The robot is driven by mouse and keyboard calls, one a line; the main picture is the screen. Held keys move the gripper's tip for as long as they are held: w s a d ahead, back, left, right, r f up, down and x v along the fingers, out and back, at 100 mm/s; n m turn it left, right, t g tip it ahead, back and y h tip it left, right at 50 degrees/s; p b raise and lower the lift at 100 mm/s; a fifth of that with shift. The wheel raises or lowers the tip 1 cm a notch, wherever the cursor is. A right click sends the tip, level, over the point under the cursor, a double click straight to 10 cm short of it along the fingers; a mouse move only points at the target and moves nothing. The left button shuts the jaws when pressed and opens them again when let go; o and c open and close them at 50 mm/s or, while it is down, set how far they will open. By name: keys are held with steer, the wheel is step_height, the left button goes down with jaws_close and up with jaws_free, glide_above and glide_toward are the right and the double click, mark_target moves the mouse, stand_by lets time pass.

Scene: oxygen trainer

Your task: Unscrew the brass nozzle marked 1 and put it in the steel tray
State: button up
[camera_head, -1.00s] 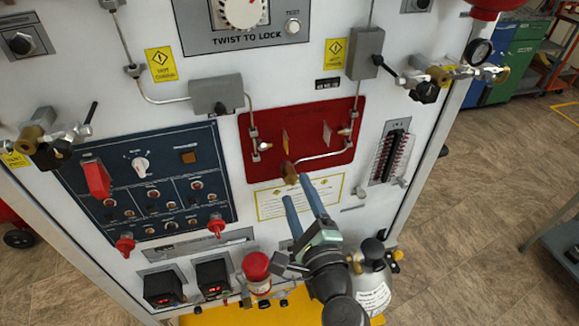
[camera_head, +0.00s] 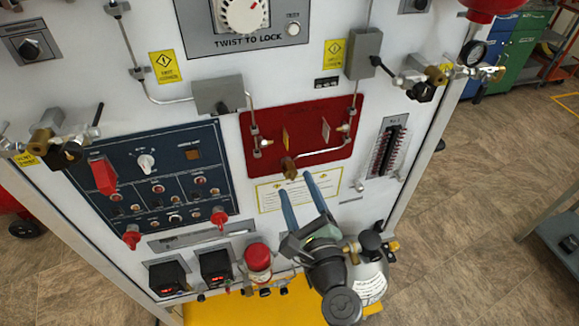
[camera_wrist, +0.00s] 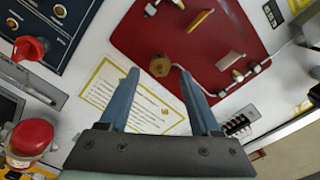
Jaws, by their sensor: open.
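A brass nozzle (camera_head: 289,168) sits at the lower edge of the red panel (camera_head: 270,125), on the pipework there. It also shows end-on in the wrist view (camera_wrist: 160,66); no number can be read on it. My gripper (camera_head: 296,183) is open and empty, with its two blue fingers spread just below the nozzle in the head view. In the wrist view (camera_wrist: 157,75) the nozzle appears between the fingertips, beyond them, and I see no contact. I cannot make out a steel tray in either view.
A printed yellow-bordered label (camera_head: 270,194) lies behind the fingers. A red-capped jar (camera_head: 258,262), a grey cylinder (camera_head: 368,280) and a yellow surface (camera_head: 225,308) are below. Red-handled knobs (camera_head: 219,218) stick out on the left.

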mark_target(293, 177)
steer(key=shift+m+p, duration=0.35)
steer(key=shift+m, duration=0.25)
steer(key=shift+w, duration=0.1)
steer(key=shift+b+x, duration=0.35)
steer(key=shift+x, duration=1.5)
jaws_close()
steer(key=shift+f+n+b, duration=0.25)
steer(key=shift+n+b, duration=0.6)
steer(key=shift+n, duration=0.15)
steer(key=shift+r+n, duration=0.2)
steer(key=shift+n, duration=0.6)
